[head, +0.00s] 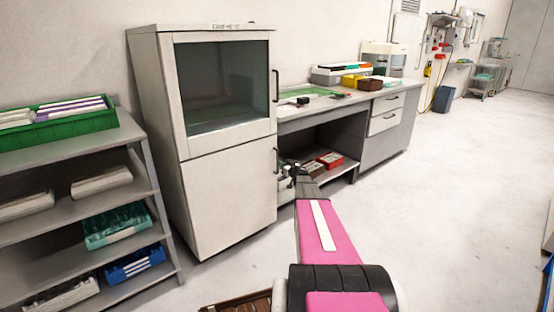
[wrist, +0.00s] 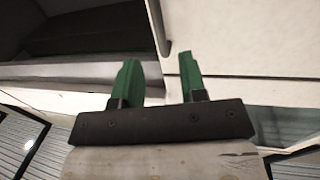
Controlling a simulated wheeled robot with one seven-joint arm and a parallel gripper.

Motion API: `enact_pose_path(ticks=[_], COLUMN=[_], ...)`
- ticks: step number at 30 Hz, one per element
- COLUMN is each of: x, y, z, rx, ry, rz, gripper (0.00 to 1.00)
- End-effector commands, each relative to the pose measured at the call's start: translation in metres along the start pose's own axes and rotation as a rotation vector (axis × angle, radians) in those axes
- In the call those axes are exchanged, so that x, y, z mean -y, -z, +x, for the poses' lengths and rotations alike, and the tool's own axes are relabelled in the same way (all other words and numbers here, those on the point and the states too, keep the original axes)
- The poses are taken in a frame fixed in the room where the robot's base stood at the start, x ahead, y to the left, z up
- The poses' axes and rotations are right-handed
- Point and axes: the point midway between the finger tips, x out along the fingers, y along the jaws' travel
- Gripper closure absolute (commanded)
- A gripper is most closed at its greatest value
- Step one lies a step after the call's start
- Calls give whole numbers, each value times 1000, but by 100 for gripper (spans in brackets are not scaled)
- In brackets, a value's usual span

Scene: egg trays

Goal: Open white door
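A tall white cabinet (head: 160,110) stands by the wall. Its plain white lower door (head: 230,195) looks closed and has a dark vertical handle (head: 277,161) on its right edge. Its upper door (head: 224,137) has a glass pane, a white frame and a dark handle (head: 276,86); it looks closed too. My gripper (head: 291,172) is just right of the lower handle in the head view, its fingers hard to make out. In the wrist view my gripper (wrist: 158,62) has two green fingers apart with nothing held. A dark handle (wrist: 157,25) shows ahead, between the finger lines; contact is not visible.
A grey workbench (head: 385,140) with drawers and an open lower shelf adjoins the cabinet on the right. A shelf rack (head: 75,155) with trays stands at left. The floor (head: 450,200) at right is clear.

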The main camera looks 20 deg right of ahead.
Motion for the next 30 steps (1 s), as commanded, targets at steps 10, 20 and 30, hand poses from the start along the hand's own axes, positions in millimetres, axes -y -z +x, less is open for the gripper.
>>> enact_pose_path(ticks=[10, 20, 30], x=[-2, 0, 0], y=[0, 0, 0], z=[63, 91, 90], rx=[-1, 0, 0], ry=[0, -1, -1], rz=[-1, 0, 0], gripper=[61, 61, 100])
